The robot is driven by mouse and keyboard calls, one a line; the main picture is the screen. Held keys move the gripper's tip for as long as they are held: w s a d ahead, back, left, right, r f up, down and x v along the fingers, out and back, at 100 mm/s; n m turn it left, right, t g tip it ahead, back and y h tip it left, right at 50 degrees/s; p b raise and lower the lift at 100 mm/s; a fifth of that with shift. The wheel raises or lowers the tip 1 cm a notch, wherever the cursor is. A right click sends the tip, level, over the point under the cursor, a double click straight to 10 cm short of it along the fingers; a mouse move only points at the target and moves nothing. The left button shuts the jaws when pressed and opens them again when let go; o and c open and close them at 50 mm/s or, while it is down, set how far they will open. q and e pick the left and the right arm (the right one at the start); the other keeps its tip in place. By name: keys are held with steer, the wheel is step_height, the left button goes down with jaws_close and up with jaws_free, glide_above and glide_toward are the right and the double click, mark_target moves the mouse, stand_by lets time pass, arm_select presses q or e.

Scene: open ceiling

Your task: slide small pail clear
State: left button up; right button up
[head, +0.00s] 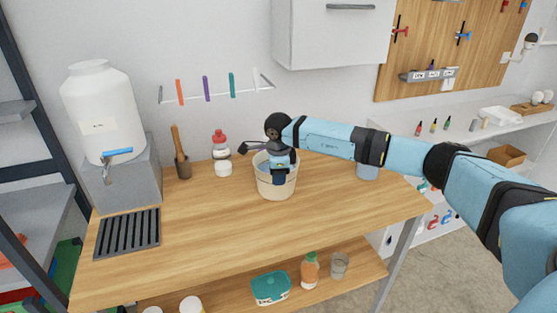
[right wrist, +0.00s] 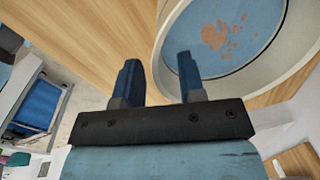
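The small pail (head: 264,187) is cream-coloured, round and upright on the wooden table, towards its back middle. My right gripper (head: 279,178) points down at the pail's near side and covers part of it in the head view. In the right wrist view the pail (right wrist: 240,60) fills the upper right, with a blue inside and brown specks. There my right gripper (right wrist: 161,80) is open: one finger overlaps the pail's opening, the other is outside over the wood. The rim passes between them; contact cannot be told. My left gripper is not in view.
A bottle with a red cap (head: 222,155) and a wooden pestle in a holder (head: 181,155) stand left of the pail. A blue-grey container (head: 367,173) is partly hidden behind my right arm. A black grate (head: 127,233) lies at left. The table's front middle is clear.

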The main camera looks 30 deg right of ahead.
steer(key=shift+w+f, duration=0.1)
steer(key=shift+f, duration=1.1)
steer(key=shift+c, duration=0.5)
jaws_close()
